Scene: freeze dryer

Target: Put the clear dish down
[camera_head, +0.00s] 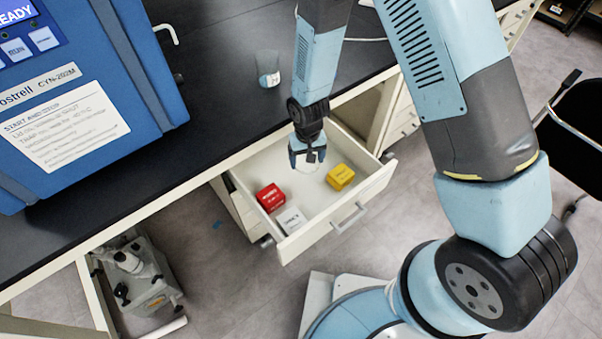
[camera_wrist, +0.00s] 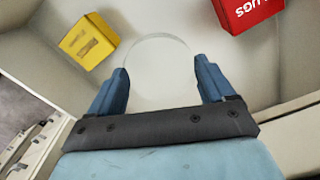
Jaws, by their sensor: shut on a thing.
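The clear dish (camera_wrist: 160,72) is a round, see-through disc between the two blue fingers of my gripper (camera_wrist: 160,85) in the wrist view. My gripper (camera_head: 307,160) is shut on the dish and points down inside the open drawer (camera_head: 318,235) in the head view. The dish (camera_head: 308,165) shows only faintly there, partly hidden by the fingers. I cannot tell whether it touches the drawer floor.
A red box (camera_head: 270,197), a white box (camera_head: 291,219) and a yellow box (camera_head: 340,177) sit in the drawer. A beaker (camera_head: 268,68) stands on the black bench beside the blue freeze dryer (camera_head: 70,110).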

